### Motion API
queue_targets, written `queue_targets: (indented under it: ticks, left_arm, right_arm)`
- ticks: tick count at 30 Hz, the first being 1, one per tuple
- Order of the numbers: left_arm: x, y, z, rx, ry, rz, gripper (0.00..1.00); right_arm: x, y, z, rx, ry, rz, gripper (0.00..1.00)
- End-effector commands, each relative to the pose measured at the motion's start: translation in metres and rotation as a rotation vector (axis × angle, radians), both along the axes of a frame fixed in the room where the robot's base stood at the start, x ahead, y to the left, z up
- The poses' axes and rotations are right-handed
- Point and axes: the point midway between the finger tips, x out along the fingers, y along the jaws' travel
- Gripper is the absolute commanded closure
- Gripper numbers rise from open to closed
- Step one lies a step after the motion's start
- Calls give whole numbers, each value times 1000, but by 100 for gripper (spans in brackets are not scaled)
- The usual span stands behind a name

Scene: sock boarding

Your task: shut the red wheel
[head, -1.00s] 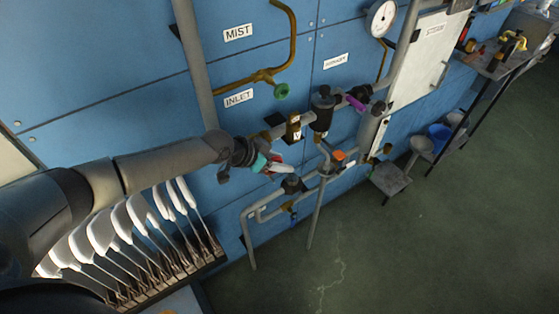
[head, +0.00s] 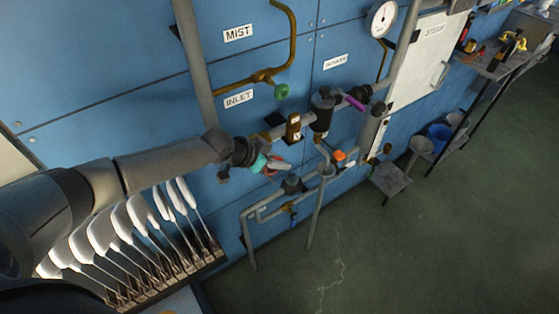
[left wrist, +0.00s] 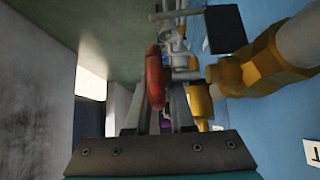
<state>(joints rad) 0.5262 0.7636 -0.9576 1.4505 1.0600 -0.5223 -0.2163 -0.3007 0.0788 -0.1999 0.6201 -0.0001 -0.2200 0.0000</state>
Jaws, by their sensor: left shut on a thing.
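The red wheel (left wrist: 155,78) shows nearly edge-on between the fingertips of my left gripper (left wrist: 160,92) in the left wrist view. A brass valve body (left wrist: 262,68) is just to its right. My right gripper is not in view.
Grey pipes, an orange handle (head: 338,155), a purple lever (head: 355,103) and a blue handle (head: 294,218) stand close right of the gripper. A green handle (head: 281,91) is above. A rack of white paddles (head: 150,285) is below my left arm. Green floor is open at right.

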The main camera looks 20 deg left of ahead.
Motion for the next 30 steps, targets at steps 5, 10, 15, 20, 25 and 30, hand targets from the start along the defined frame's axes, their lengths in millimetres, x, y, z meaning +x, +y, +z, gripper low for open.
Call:
queue_targets:
  ticks: [5, 10, 15, 20, 25, 30]
  left_arm:
    - [1, -1, 2, 54, 70, -1, 100]
    - [1, -1, -1, 138, 179, -1, 100]
    - [1, -1, -6, 222, 285, 0, 100]
    - [0, 0, -9, 280, 359, 0, 100]
    - [-1, 1, -10, 304, 387, 0, 100]
    - [-2, 1, -11, 304, 388, -1, 100]
  right_arm:
    - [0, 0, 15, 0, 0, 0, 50]
    - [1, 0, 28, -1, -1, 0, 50]
    - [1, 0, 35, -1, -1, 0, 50]
    - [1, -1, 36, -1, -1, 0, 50]
    - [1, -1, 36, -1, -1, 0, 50]
    - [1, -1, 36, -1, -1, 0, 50]
